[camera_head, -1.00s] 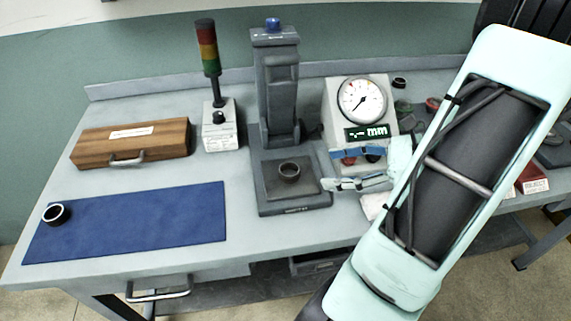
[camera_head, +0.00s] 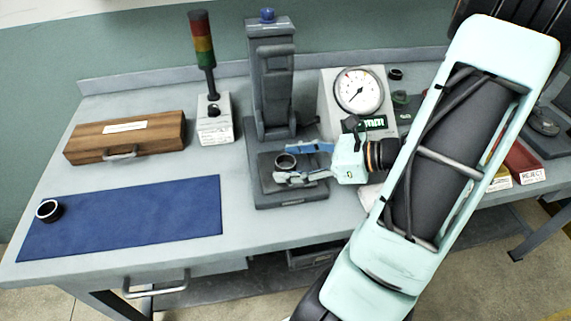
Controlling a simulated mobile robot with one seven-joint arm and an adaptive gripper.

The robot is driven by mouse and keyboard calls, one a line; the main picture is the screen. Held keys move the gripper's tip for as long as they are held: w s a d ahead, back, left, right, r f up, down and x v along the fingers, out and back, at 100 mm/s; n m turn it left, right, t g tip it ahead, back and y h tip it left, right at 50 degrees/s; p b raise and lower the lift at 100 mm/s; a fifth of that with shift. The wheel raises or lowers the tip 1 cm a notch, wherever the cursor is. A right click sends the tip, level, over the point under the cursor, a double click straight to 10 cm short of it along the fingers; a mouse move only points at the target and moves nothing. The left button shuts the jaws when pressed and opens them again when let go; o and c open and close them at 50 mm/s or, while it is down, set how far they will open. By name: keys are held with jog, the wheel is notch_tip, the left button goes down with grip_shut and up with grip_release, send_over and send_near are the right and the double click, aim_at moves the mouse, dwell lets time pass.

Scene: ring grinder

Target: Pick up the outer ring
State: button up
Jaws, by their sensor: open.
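A dark ring (camera_head: 286,160) lies on the flat platform of the grey press (camera_head: 271,85). My gripper (camera_head: 284,164) is open at the platform, coming in from the right. One finger is on the far side of this ring and the other on its near side. I cannot tell whether either finger touches it. A second dark ring with a light rim (camera_head: 49,210) lies at the left end of the blue mat (camera_head: 130,220), well away from my gripper. The picture does not label which ring is the outer ring.
A wooden case (camera_head: 125,137) and a signal tower (camera_head: 203,40) stand at the left. A red reject bin (camera_head: 522,165) is at the right. Most of the mat is bare.

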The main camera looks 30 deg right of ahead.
jog(key=shift+c, duration=0.7)
jog(key=c, duration=1.3)
jog(key=shift+r, duration=0.5)
notch_tip(320, 180, up, 2)
jog(key=shift+r+p, duration=0.25)
jog(key=shift+p, duration=0.2)
jog(key=s+r, duration=0.3)
jog(key=s, duration=0.1)
jog(key=s+d+r+p, duration=0.1)
jog(key=s+r, duration=0.2)
jog(key=s, duration=0.2)
jog(key=s+d+r, duration=0.1)
jog(key=s+r, duration=0.2)
jog(key=s, duration=0.1)
jog(key=shift+s+d+r+p, duration=0.25)
jog(key=shift+s+p, duration=0.05)
jog(key=shift+s, duration=0.1)
